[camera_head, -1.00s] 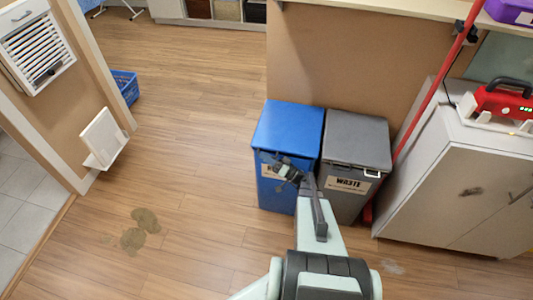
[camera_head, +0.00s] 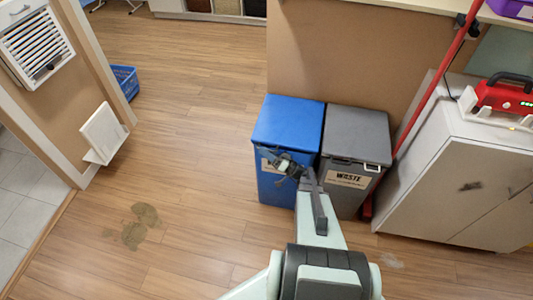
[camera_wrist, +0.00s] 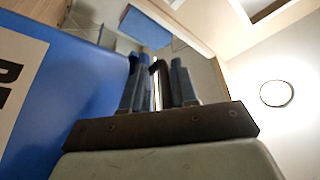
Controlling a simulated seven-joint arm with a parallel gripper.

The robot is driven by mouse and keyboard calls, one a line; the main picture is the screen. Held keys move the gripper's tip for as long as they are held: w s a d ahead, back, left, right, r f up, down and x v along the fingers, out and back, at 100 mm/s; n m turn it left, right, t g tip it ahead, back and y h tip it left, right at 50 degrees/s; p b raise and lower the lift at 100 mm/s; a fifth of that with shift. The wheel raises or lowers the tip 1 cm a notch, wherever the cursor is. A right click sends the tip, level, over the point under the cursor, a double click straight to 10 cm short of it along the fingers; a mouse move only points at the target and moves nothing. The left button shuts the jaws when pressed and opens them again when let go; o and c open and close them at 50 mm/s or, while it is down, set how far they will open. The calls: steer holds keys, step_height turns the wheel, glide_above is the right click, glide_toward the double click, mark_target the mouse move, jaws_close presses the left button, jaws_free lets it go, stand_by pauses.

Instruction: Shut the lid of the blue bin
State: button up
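The blue bin (camera_head: 274,190) stands against the partition, with a white label on its front. Its blue lid (camera_head: 288,122) lies flat across the top in the head view, with no gap that I can see. My gripper (camera_head: 268,156) is at the upper front of the blue bin, just below the lid's front edge, and covers part of the label. In the wrist view the fingers (camera_wrist: 155,75) are close together, beside the bin's blue front (camera_wrist: 75,95). A dark curved shape shows between them, and I cannot tell what it is. Contact with the bin is unclear.
A grey bin (camera_head: 355,135) marked WASTE stands right beside the blue bin, with its lid down. A red pole (camera_head: 432,90) leans beside it, next to a grey cabinet (camera_head: 440,185). A blue basket (camera_head: 125,82) is at the far left. The floor to the left is open, with brown stains (camera_head: 138,228).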

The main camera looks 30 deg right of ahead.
steer(key=shift+d, duration=0.1)
stand_by(0.3)
steer(key=v, duration=1.3)
steer(key=shift+s+d, duration=0.15)
steer(key=shift+s, duration=0.15)
stand_by(0.4)
steer(key=s+a+f+m+g, duration=0.4)
steer(key=a+f+m+g, duration=0.1)
steer(key=f+m+g, duration=0.35)
steer(key=s+a+f+m+g+h, duration=0.1)
steer(key=s+a+f+g, duration=0.2)
steer(key=s+g, duration=0.15)
steer(key=s+a+f+m+g+h, duration=0.1)
steer(key=s+a+f+g, duration=0.2)
steer(key=s, duration=0.3)
steer(key=s+a+n+g+h, duration=0.4)
steer(key=s+a+n+g, duration=0.2)
steer(key=s+g, duration=0.15)
steer(key=s+a+r+n+g+h, duration=0.1)
steer(key=a+n+h, duration=0.3)
steer(key=a, duration=0.9)
steer(key=r+n+g, duration=0.1)
steer(key=n, duration=0.2)
steer(key=shift+s+r+h, duration=0.15)
steer(key=shift+s+h, duration=0.15)
steer(key=shift+s, duration=0.1)
